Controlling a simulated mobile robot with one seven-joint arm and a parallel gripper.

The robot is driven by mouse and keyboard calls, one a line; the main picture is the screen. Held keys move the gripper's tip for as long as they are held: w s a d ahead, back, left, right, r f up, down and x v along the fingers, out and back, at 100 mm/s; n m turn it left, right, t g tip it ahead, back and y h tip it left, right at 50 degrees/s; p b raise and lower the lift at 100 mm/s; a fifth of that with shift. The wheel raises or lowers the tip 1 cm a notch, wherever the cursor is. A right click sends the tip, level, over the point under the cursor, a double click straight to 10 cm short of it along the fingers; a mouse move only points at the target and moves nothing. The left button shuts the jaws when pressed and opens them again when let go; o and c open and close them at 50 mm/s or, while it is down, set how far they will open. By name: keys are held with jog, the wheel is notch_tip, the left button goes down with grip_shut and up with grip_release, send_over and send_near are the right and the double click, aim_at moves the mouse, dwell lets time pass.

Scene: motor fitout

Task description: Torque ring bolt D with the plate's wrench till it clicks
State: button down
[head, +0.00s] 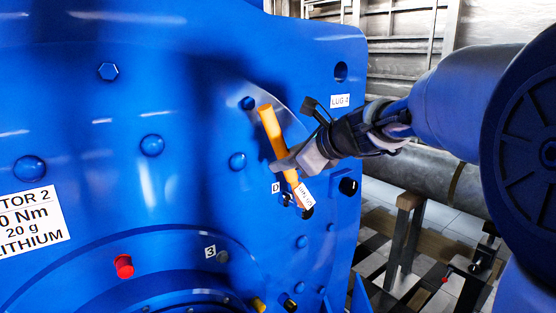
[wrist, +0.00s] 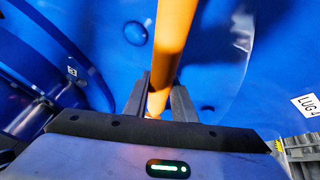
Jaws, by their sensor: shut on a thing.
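The orange wrench (head: 270,124) leans across the blue motor face at the right, its upper end tilted left. A white tag (head: 305,195) shows near its lower end. My gripper (head: 288,165) is shut on the wrench's shaft; the orange shaft (wrist: 174,38) also runs between both fingers (wrist: 158,98) in the wrist view. The small D label (head: 276,188) is just left of the wrench's lower part. The wrench's lower end is close to the motor face by this label. Bolt D itself is covered or too small to make out, so I cannot tell whether the wrench sits on it.
The LUG 4 label (head: 340,101) and a dark hole (head: 341,71) are at the motor's upper right. A red plug (head: 124,266) and the 3 label (head: 210,251) are lower left. Metal stands (head: 405,245) and a grey pipe (head: 425,175) are to the right.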

jog(key=shift+r, duration=0.1)
jog(key=shift+d, duration=0.15)
jog(key=s+d+b, duration=0.1)
jog(key=s+d, duration=0.3)
jog(key=s, duration=0.1)
jog(key=shift+s, duration=0.25)
dwell(0.6)
